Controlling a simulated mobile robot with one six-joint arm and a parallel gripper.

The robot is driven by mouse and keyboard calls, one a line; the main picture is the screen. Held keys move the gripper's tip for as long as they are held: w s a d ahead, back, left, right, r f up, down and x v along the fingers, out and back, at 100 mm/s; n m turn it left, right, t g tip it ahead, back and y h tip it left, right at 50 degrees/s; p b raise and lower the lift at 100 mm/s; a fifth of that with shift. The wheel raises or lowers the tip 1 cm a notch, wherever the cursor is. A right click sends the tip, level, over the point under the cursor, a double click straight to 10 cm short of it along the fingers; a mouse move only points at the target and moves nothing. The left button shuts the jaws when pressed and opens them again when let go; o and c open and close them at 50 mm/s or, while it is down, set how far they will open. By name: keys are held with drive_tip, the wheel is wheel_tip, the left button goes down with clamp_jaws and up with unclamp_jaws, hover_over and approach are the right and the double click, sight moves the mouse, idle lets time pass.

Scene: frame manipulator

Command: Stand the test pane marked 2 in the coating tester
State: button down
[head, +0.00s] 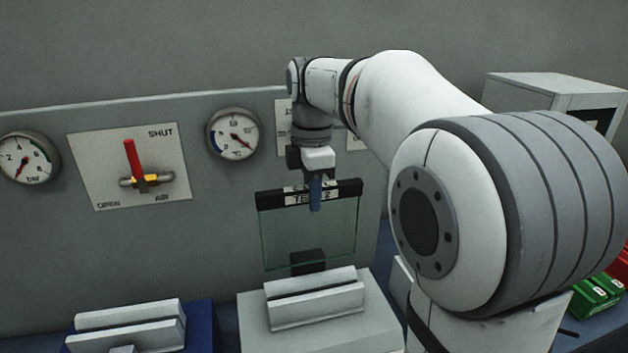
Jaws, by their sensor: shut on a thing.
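My gripper (315,192) is shut on the test pane (310,232), at the middle of its dark top strip. The pane is clear, greenish glass and hangs upright. The strip's white label reads "TE" and "2", with the middle hidden by a blue finger. Below the pane is a pale slotted holder (316,307) on a light grey block (385,328), which may be the coating tester. The pane's lower edge shows just above the holder's back bar; I cannot tell the gap in depth. A dark piece (307,262) shows behind the pane's lower part.
A second slotted holder (128,335) stands on a blue base (200,325) at lower left. The grey panel behind carries two gauges (233,135) and a red-handled valve (134,160). A pale cabinet (556,92) and green boxes (594,297) are at right. My arm hides the middle right.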

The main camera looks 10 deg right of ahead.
drive_tip(key=b, duration=0.4)
hover_over(314, 250)
drive_tip(key=shift+f, duration=2.1)
drive_tip(key=shift+w+f+b, duration=0.1)
drive_tip(key=shift+f+b, duration=2.65)
drive_tip(key=shift+f, duration=1.5)
drive_tip(key=shift+f+b, duration=0.35)
drive_tip(key=shift+f, duration=0.2)
drive_tip(key=c, duration=1.2)
unclamp_jaws()
drive_tip(key=shift+f, duration=0.1)
